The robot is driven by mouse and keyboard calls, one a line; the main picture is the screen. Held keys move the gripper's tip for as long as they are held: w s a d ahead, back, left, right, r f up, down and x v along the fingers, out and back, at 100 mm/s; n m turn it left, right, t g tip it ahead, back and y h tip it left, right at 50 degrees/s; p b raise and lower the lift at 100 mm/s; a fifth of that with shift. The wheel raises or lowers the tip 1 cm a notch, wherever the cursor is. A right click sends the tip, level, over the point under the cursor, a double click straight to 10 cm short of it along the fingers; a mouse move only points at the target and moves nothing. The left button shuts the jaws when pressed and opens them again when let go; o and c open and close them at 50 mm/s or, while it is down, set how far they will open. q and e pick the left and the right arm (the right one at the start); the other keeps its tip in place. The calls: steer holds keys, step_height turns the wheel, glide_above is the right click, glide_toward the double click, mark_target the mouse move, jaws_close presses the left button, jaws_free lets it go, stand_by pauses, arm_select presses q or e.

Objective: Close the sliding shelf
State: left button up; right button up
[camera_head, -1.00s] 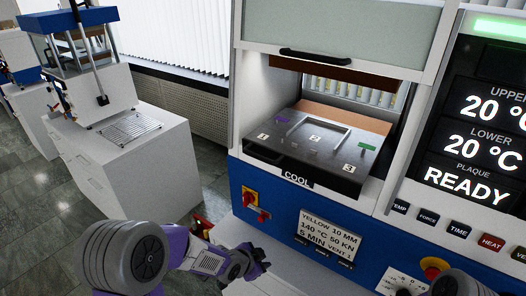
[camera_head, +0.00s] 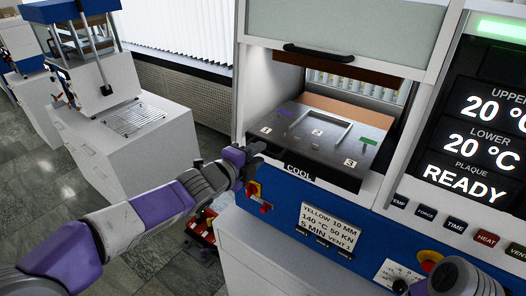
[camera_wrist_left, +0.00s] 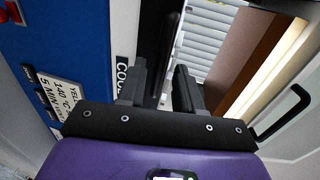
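The sliding shelf (camera_head: 308,166) is a dark metal tray numbered 1, 2 and 3. It sits in the press opening above the COOL label, its front edge sticking out past the blue panel. My left gripper (camera_head: 249,163) is just left of the shelf's front left corner. My right gripper is out of view; only part of my right arm shows at the lower right.
The raised guard door with a black handle (camera_head: 318,53) is above the shelf. A red and yellow switch (camera_head: 257,196) is just below my left gripper. A recipe plate (camera_head: 331,229) and control buttons line the blue panel. A white machine (camera_head: 135,130) stands at left.

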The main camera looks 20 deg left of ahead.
arm_select(q)
steer(key=shift+x, duration=1.6)
steer(key=shift+c, duration=0.3)
jaws_close()
